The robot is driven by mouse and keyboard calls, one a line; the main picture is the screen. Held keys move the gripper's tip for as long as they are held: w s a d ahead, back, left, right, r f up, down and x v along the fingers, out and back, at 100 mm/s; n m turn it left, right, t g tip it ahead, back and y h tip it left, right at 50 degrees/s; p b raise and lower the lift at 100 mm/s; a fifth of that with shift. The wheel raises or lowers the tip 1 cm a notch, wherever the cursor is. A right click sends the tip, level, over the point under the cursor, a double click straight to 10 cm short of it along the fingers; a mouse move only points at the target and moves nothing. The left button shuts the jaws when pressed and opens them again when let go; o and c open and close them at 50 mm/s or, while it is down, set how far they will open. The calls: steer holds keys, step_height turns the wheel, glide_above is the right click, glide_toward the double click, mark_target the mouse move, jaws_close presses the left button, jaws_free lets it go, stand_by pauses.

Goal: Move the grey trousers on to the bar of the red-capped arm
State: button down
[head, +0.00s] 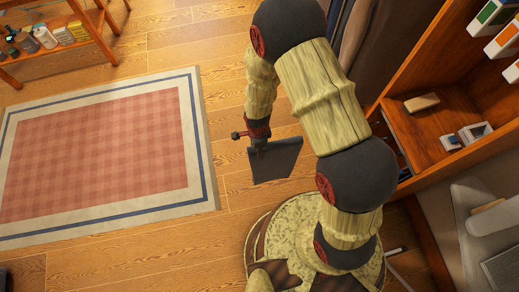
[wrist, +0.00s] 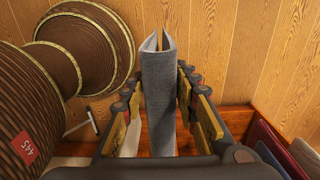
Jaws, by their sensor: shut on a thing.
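The grey trousers (head: 275,160) hang folded from my gripper (head: 257,143), above the wood floor to the right of the rug. In the wrist view the grey trousers (wrist: 158,95) stand as a folded strip between the two fingers of my gripper (wrist: 158,105), which is shut on them. The fold opens at the far end. I cannot make out the red-capped arm or its bar in either view.
Hanging garments (head: 355,40) are at the upper right, partly behind my arm. A wooden shelf unit (head: 420,75) stands on the right with small boxes. A checked rug (head: 100,150) lies left, below a rack of bottles (head: 50,40). Floor between rug and arm is clear.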

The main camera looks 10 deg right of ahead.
mark_target(294, 142)
steer(key=shift+w+d, duration=0.15)
steer(key=shift+d, duration=1.5)
steer(key=shift+w+d, duration=0.2)
steer(key=shift+d, duration=2.3)
steer(key=shift+d, duration=0.15)
steer(key=shift+w+d, duration=0.15)
steer(key=shift+d, duration=1.55)
steer(key=shift+w+d, duration=0.1)
steer(key=shift+d, duration=1.55)
steer(key=shift+w+d, duration=0.15)
steer(key=shift+d, duration=1.6)
steer(key=shift+w+d, duration=0.15)
steer(key=shift+d, duration=1.6)
steer(key=shift+w+d, duration=0.15)
steer(key=shift+d, duration=1.6)
steer(key=shift+w+d, duration=0.15)
steer(key=shift+d, duration=1.6)
